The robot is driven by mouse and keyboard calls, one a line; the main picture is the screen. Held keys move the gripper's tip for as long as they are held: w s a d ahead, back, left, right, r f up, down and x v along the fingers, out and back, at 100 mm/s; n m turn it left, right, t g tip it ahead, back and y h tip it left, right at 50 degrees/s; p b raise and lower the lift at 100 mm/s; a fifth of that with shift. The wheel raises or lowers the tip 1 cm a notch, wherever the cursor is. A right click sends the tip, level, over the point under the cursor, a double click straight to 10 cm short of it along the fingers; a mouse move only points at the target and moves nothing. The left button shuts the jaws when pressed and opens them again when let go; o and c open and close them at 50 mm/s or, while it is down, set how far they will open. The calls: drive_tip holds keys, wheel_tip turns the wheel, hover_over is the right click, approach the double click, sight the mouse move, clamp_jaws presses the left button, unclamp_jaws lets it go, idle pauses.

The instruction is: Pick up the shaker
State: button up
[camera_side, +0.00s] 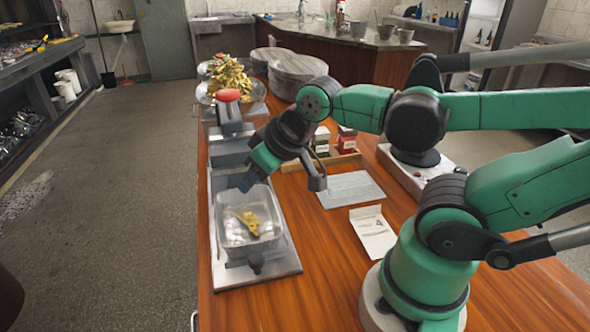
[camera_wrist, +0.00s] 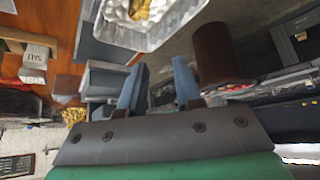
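Two small shakers stand side by side in a wooden tray (camera_side: 335,159) behind my wrist in the side view. One shaker (camera_side: 321,139) has a dark top and pale label; the other shaker (camera_side: 347,139) has a reddish label. In the wrist view a box-like shaker (camera_wrist: 38,62) with dark lettering shows at the left edge. My gripper (camera_side: 248,181) is above the back edge of the clear food pan, left of the shakers and apart from them. In the wrist view my gripper (camera_wrist: 160,68) has its two blue fingers spread with nothing between them.
The clear pan (camera_side: 275,222) holds a piece of yellow food on a metal station. A red-topped device (camera_side: 229,115) stands behind it. A grey board (camera_side: 350,189) and a white card (camera_side: 373,232) lie on the wooden counter. Bare counter (camera_side: 320,270) is at the front.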

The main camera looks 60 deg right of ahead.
idle(0.4)
drive_tip(key=o, duration=1)
drive_tip(key=shift+c, duration=0.2)
drive_tip(key=shift+r, duration=0.1)
